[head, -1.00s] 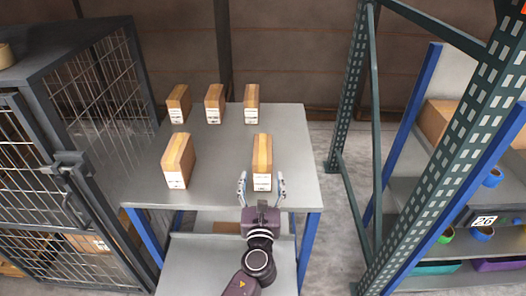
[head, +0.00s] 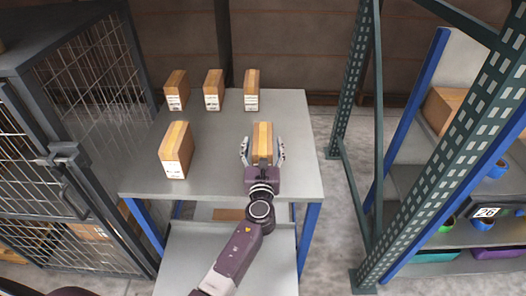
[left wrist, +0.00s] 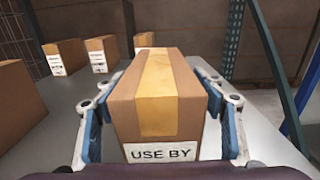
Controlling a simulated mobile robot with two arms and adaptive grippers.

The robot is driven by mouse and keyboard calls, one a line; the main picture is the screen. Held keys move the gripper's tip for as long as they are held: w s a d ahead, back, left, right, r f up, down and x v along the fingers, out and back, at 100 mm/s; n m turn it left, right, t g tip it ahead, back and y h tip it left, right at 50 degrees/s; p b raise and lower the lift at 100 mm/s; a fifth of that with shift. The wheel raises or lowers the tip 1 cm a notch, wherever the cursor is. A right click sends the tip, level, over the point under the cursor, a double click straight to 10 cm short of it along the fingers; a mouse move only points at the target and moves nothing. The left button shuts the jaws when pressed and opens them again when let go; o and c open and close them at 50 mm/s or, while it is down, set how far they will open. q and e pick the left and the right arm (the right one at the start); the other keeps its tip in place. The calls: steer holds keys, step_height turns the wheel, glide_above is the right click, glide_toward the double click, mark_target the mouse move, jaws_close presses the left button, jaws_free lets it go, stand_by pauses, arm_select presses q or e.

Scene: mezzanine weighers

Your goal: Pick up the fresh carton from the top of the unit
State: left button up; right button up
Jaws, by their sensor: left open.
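Several brown cartons with tan tape and white labels stand on the grey top of the unit (head: 215,175). My left gripper (head: 263,150) is open around the front right carton (head: 263,138), one finger on each side. In the left wrist view this carton (left wrist: 158,95) stands upright between the blue finger pads, with a gap visible at the sides. Its label reads "USE BY"; the rest of the label is hidden below. Another carton (head: 177,150) stands to the left, and three stand at the back (head: 213,90). My right gripper is not in view.
A dark wire cage (head: 85,110) stands close on the left of the unit. A green perforated rack upright (head: 352,90) and shelves with bins (head: 490,253) stand on the right. The top is bare between the front and back cartons.

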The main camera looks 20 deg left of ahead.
arm_select(q)
steer(key=c, duration=1.7)
steer(key=shift+r, duration=0.1)
